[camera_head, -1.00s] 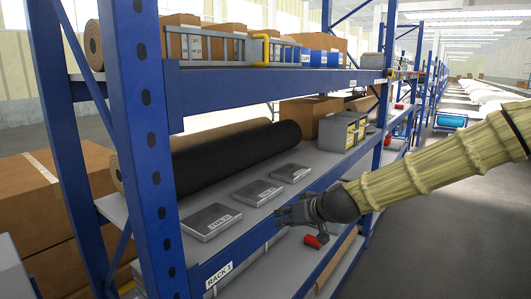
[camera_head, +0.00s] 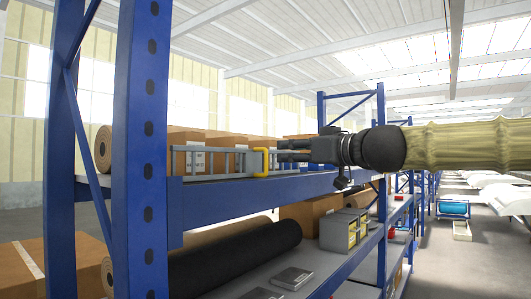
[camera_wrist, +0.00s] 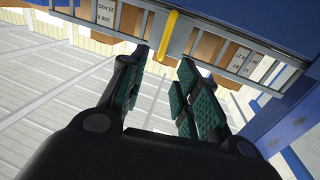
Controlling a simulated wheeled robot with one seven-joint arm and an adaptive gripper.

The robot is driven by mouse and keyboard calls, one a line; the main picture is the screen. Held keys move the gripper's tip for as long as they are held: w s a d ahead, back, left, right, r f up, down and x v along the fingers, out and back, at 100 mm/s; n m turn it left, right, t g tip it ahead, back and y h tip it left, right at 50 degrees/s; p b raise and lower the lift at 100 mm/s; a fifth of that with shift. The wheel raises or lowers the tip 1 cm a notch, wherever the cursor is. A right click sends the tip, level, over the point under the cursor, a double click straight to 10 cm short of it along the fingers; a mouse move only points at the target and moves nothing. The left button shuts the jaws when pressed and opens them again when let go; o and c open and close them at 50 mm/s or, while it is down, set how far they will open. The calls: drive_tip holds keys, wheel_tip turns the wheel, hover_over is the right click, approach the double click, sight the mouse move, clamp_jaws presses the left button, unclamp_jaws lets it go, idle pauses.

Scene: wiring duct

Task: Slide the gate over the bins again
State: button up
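The grey barred gate (camera_head: 215,161) stands along the front of the upper shelf, and its yellow handle (camera_head: 261,163) is upright at its right part. In the wrist view the gate (camera_wrist: 105,14) runs across the top, with the handle (camera_wrist: 169,36) in the middle. My gripper (camera_head: 281,150) is at shelf height, just right of the handle in the head view. In the wrist view my gripper (camera_wrist: 164,62) is open, its two fingers apart and the handle lined up between and just beyond the tips. No contact shows. The blue bins (camera_head: 312,168) are mostly hidden behind my gripper.
Cardboard boxes (camera_head: 187,140) stand behind the gate. A blue rack post (camera_head: 140,150) rises at the left. The lower shelf holds a black roll (camera_head: 235,252) and grey-yellow bins (camera_head: 345,231). The aisle at the right is open.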

sight(267, 153)
drive_tip(key=shift+p+x, duration=1.35)
drive_tip(key=shift+x, duration=3.3)
clamp_jaws()
drive_tip(key=shift+a, duration=0.15)
